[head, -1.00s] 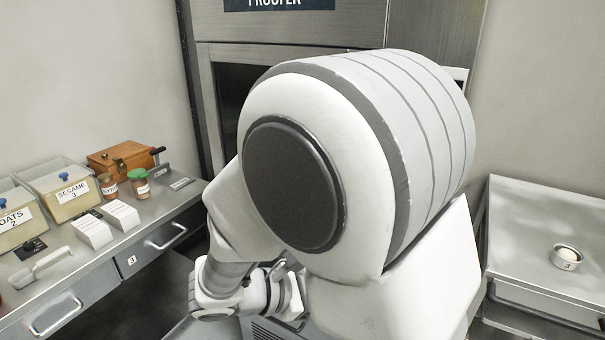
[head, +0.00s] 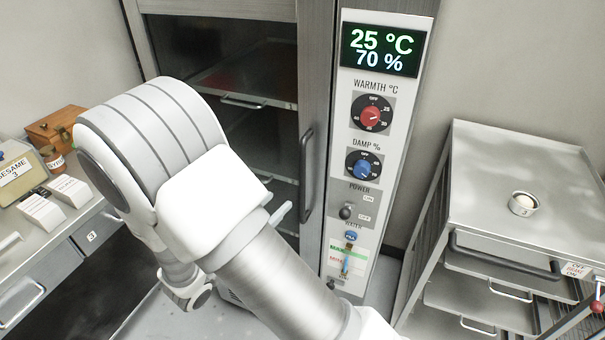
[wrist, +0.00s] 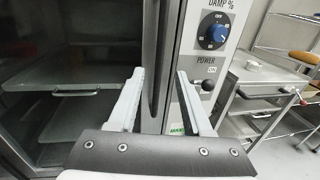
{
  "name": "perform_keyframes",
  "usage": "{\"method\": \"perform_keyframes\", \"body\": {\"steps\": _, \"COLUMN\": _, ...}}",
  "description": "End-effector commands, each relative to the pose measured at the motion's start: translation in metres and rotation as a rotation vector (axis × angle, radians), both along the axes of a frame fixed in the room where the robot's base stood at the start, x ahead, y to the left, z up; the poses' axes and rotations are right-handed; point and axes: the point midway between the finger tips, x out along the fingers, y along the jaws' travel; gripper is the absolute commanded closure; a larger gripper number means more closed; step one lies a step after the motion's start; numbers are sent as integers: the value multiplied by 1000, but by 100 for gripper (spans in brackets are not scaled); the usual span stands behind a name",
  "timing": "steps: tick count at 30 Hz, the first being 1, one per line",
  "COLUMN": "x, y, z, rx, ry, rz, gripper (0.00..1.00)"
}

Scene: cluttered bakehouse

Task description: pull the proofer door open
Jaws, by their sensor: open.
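The proofer door (head: 313,70) has a steel frame and a dark glass pane with trays showing behind it. It looks shut beside the control panel. Its dark upright bar handle (head: 307,176) is on the door's right edge. In the wrist view the handle (wrist: 153,75) stands upright between the two fingers of my gripper (wrist: 160,74). My gripper is open, with a gap to either side of the handle; how deep the handle sits between the fingers is unclear. In the head view my arm hides most of the gripper, and only a pale finger shows left of the handle.
The control panel (head: 345,180) with knobs and a display is right of the door. A steel rack (head: 500,190) with a small cup (head: 523,203) on top stands further right. A counter (head: 75,225) with boxes and cards is at the left.

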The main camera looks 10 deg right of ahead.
Motion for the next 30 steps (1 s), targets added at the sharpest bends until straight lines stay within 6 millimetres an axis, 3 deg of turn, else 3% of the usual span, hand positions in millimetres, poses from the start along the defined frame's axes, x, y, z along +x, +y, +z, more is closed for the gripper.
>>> {"method": "perform_keyframes", "body": {"steps": 7, "x": 38, "y": -43, "z": 2, "rx": 0, "ry": 0, "rz": -6, "gripper": 50}}
{"method": "perform_keyframes", "body": {"steps": 15, "x": 68, "y": -74, "z": 1, "rx": 1, "ry": 0, "rz": -3, "gripper": 50}}
{"method": "perform_keyframes", "body": {"steps": 29, "x": 77, "y": -83, "z": 0, "rx": 1, "ry": -1, "rz": -1, "gripper": 50}}
{"method": "perform_keyframes", "body": {"steps": 30, "x": 77, "y": -83, "z": 0, "rx": 1, "ry": -1, "rz": -1, "gripper": 58}}
